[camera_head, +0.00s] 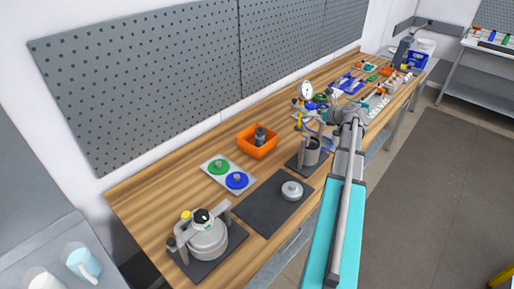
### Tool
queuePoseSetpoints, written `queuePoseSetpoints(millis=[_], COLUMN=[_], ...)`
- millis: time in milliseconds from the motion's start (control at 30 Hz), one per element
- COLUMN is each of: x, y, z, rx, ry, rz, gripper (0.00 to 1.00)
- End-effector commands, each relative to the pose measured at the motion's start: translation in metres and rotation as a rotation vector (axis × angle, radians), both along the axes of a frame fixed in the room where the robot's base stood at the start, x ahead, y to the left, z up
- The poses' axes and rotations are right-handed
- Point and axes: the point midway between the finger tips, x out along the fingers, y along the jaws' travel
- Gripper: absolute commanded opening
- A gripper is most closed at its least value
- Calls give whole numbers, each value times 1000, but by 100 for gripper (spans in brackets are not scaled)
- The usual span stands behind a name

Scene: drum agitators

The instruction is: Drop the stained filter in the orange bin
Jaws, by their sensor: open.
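The orange bin (251,151) stands on the wooden bench near the pegboard wall. A dark grey cylinder (261,135) stands upright inside it; I cannot tell if it is the stained filter. My arm reaches up from the bottom right. My gripper (333,104) is at its far end, over the bench beside the gauge stand, right of the bin. It is open, but its fingers are small and partly hidden by my wrist. I see nothing clearly between them.
A stand with a round gauge (306,90) and grey vessel (310,152) is between bin and arm. A plate with green (218,167) and blue (237,180) discs, a dark mat (262,210) with a metal lid (292,190), and a clamped pot (208,240) are nearer.

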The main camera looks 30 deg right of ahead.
Motion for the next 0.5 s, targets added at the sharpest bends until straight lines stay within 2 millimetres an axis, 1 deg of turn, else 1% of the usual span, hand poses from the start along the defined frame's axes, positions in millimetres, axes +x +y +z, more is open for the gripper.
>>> queuePoseSetpoints(millis=[33, 500], x=[0, 0], y=[0, 0], z=[-9, -47], rx=[0, 0], ry=[0, 0], rz=[0, 0], gripper=[69, 69])
